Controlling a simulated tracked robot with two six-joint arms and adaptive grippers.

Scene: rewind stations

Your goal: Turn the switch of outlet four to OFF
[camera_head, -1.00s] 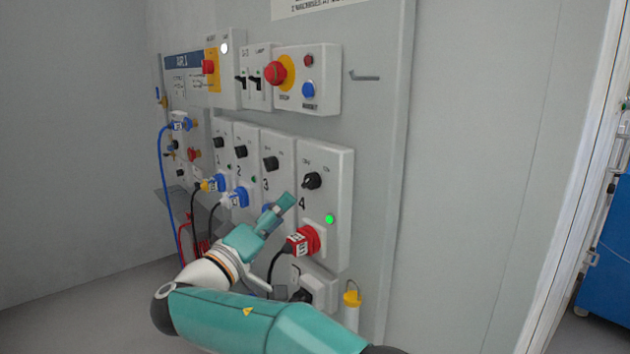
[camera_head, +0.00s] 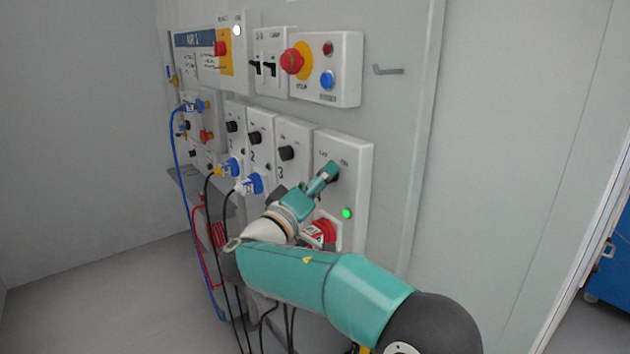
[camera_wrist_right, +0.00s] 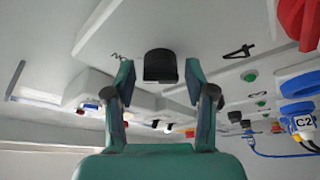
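The outlet four panel (camera_head: 357,160) is a light grey box on the wall with a lit green lamp (camera_head: 347,213). Its black switch knob (camera_wrist_right: 160,65) shows in the right wrist view; in the head view my fingers mostly cover it. My right gripper (camera_head: 328,177) is at the knob. In the right wrist view the fingers of my right gripper (camera_wrist_right: 159,80) are apart, one on each side of the knob, with gaps visible. Whether the fingertips reach past the knob's front is hard to tell. My left gripper is not in view.
A red plug (camera_head: 322,232) sits below the knob, close under my right wrist. Similar black knobs, such as outlet three's (camera_head: 288,152), are to the left. A red emergency button (camera_head: 292,61) is above. A hook (camera_head: 388,70) sticks out at right; the wall below it is bare.

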